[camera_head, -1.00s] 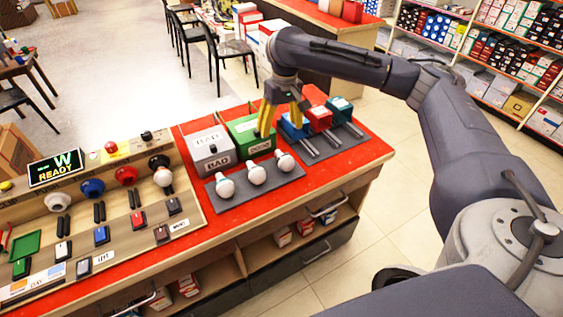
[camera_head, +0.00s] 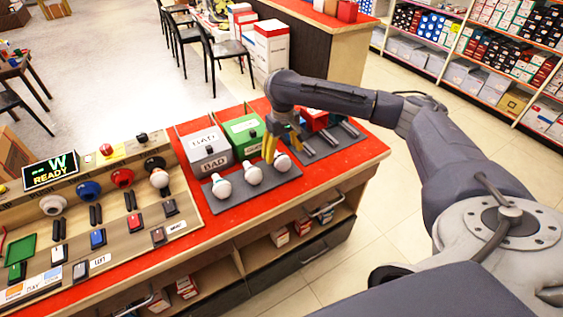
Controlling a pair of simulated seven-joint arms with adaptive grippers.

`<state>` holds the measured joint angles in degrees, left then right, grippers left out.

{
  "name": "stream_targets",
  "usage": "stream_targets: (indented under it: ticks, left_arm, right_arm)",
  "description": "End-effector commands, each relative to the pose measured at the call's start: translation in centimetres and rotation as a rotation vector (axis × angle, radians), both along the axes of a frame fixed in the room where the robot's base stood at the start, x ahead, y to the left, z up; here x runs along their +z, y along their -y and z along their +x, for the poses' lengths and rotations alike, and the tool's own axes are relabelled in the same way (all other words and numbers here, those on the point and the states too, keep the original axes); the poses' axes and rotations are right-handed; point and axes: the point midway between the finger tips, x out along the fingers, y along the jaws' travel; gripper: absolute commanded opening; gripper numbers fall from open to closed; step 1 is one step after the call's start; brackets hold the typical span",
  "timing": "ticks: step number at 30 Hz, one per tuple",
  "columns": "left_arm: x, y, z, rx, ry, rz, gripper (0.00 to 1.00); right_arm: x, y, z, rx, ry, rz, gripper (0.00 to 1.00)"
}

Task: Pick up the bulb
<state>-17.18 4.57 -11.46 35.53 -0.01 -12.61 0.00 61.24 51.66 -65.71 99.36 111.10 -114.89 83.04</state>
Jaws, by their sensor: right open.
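Three white bulbs lie in a row on a grey mat (camera_head: 233,200): a left bulb (camera_head: 222,189), a middle bulb (camera_head: 252,174) and a right bulb (camera_head: 282,163). My right gripper (camera_head: 282,153) is open, with its yellow fingers pointing down at the right bulb. The fingers overlap the far end of that bulb in the picture; I cannot tell whether they touch it. Another white bulb (camera_head: 160,180) sits at a socket on the panel to the left. My left gripper is not in view.
A grey box marked BAD (camera_head: 207,147) and a green box (camera_head: 243,131) stand behind the mat. A red block (camera_head: 315,120) and metal rods stand right of my gripper. A panel with switches and a READY display (camera_head: 50,172) fills the left. The red counter front is clear.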

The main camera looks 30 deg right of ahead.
Motion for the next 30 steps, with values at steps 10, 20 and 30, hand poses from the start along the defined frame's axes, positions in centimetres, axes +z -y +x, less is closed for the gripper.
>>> stream_targets:
  ticks: [10, 20, 30]
  left_arm:
    - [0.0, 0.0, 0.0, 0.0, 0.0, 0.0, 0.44]
    - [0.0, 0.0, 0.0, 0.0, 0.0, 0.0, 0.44]
    - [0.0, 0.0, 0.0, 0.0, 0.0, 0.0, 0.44]
  right_arm:
    - [-1.6, 0.0, 0.0, 0.001, -0.001, 0.001, 0.78]
    - [-4.8, 0.2, -0.4, 0.0, -0.003, 0.001, 0.78]
    - [-6.6, 0.2, -0.2, 0.0, 0.001, 0.0, 0.78]
